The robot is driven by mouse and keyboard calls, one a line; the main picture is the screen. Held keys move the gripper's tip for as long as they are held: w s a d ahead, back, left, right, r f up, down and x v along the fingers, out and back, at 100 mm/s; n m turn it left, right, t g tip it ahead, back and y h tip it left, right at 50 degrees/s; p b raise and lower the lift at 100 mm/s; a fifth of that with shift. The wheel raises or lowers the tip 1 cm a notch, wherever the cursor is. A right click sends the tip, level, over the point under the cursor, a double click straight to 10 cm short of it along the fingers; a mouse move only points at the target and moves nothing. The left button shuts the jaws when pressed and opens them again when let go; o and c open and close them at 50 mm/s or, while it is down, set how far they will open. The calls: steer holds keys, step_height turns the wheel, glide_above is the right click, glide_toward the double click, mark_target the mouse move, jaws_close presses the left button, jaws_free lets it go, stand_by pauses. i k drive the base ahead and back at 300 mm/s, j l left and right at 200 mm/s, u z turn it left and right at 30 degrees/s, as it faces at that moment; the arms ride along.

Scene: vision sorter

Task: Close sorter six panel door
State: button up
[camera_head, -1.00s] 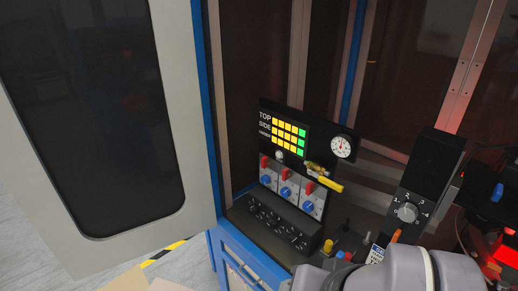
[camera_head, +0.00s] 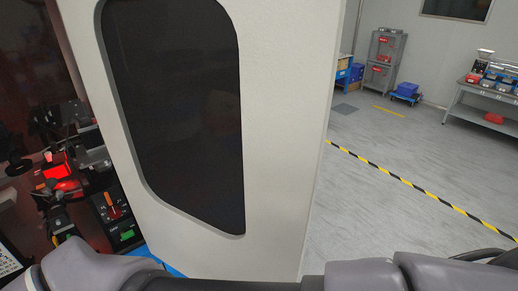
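A white panel door (camera_head: 282,130) with a dark rounded window stands open in the middle of the head view. Its free edge is toward the right and open floor lies beyond it. The sorter's inside (camera_head: 70,150) shows to the left of the door, with dark devices and a red-lit part. My arm's grey links run along the bottom of the view, in front of the door's lower part. My gripper is not in view, so I cannot see whether it touches the door.
Open grey floor (camera_head: 370,220) lies to the right, crossed by a yellow-black tape line (camera_head: 410,186). Grey shelves (camera_head: 384,62), a blue cart (camera_head: 405,95) and a workbench (camera_head: 485,98) stand farther back.

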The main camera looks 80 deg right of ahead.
mark_target(212, 117)
steer(key=k+l+u, duration=0.1)
steer(key=k+l, duration=0.25)
steer(key=k+l+u, duration=0.1)
steer(key=k+l, duration=0.25)
steer(key=k, duration=0.25)
steer(key=k+l, duration=0.1)
steer(key=l, duration=0.25)
steer(key=k+l+z, duration=0.1)
steer(key=l, duration=0.3)
